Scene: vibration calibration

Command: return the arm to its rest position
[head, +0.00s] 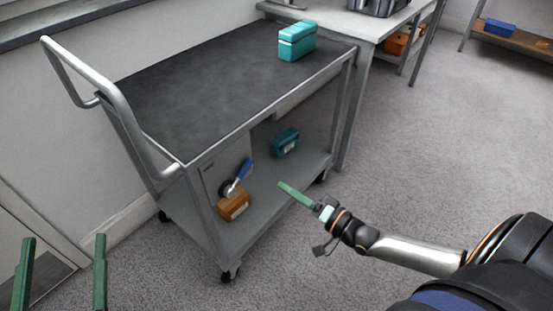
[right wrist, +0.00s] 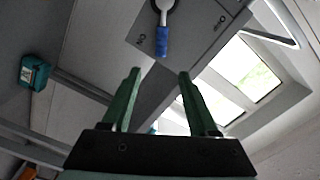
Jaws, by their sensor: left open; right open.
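My right arm comes in from the lower right in the head view. Its gripper (head: 282,186) hangs in front of the cart's lower shelf, apart from everything there. In the right wrist view both green fingers of the right gripper (right wrist: 161,72) are spread, with nothing between them. A blue-handled lever (head: 239,172) sits on the cart's grey panel. Its blue handle (right wrist: 162,44) shows past the fingertips in the wrist view, not touched. My left gripper (head: 62,238) is at the lower left of the head view, open and empty, its two green fingers wide apart.
The grey cart (head: 190,95) carries a turquoise case (head: 297,42) on top. A dark teal case (head: 286,142) and an orange box (head: 233,205) are at its lower level. A white table (head: 345,22) stands behind. The carpet (head: 430,150) at right is clear.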

